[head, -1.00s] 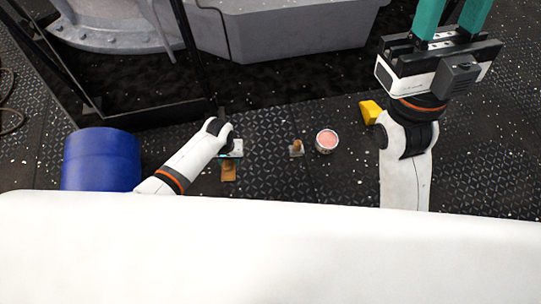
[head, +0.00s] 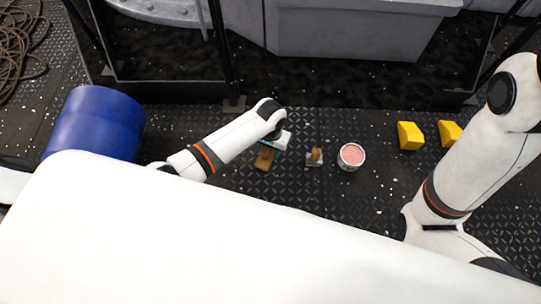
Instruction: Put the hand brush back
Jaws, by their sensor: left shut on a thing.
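My left gripper (head: 269,149) points down over the deck, seen from above, with its teal fingers mostly hidden by its own wrist. It is shut on a flat brown piece, which I take to be the hand brush (head: 264,160); only its near end shows. I cannot tell whether the brush touches the deck. My right arm comes in at the right side, but its gripper is out of the picture.
A small grey block with a brown knob (head: 315,158) and a tin of pink stuff (head: 351,156) stand right of the left gripper. Two yellow wedges (head: 410,136) (head: 449,132) are further right. A blue drum (head: 94,124) is at left. Dark frame posts and grey machinery (head: 355,32) stand behind.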

